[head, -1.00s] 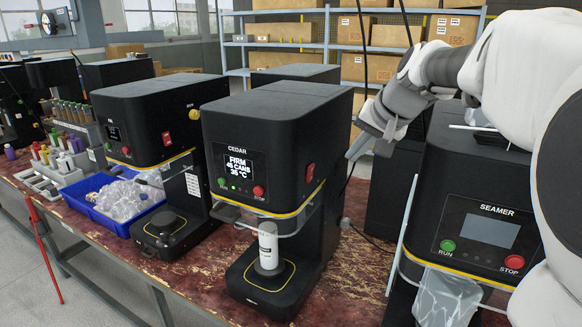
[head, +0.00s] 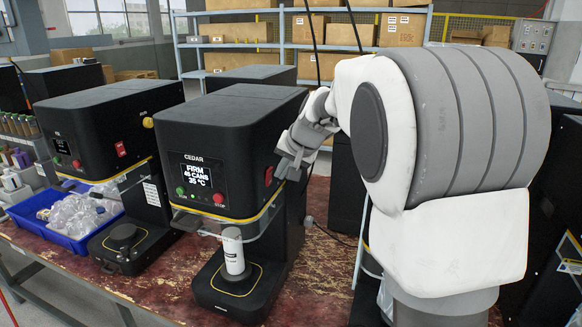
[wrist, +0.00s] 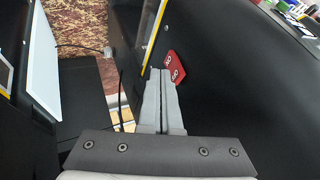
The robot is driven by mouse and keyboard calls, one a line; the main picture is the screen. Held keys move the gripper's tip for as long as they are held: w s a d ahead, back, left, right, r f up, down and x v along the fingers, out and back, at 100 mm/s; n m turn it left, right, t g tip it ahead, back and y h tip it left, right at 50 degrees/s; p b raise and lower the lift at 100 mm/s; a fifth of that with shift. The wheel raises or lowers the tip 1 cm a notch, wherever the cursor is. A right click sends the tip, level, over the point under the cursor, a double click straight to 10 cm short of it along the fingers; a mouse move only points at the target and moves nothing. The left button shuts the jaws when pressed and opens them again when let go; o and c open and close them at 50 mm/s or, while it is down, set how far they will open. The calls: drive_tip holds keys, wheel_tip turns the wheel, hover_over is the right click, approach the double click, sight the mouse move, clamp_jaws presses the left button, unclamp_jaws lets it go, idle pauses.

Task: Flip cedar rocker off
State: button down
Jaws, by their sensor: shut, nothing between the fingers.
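The Cedar machine (head: 215,145) is a black seamer with a lit screen reading FIRM, 45 CANS, 35 °C. Its red rocker (head: 268,176) is on the right side of its housing. The rocker (wrist: 175,69) also shows in the wrist view, with white markings on its face. My gripper (head: 282,175) is just right of the rocker in the head view. In the wrist view my gripper (wrist: 161,74) is shut and empty, its fingertips close beside the rocker's left edge. I cannot tell whether they touch it.
A white can (head: 233,252) stands on Cedar's lower platform. A similar black machine (head: 95,125) and a blue bin (head: 65,225) of clear plastic pieces are to the left. Shelves of cardboard boxes (head: 238,62) stand behind. My arm hides much of the right side.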

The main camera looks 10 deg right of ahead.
drive_tip(key=shift+w+a, duration=0.25)
drive_tip(key=shift+a, duration=0.05)
drive_tip(key=shift+r, duration=0.1)
drive_tip(key=shift+w+a, duration=0.15)
drive_tip(key=shift+a, duration=0.1)
drive_tip(key=shift+r, duration=0.2)
drive_tip(key=shift+r+p, duration=0.7)
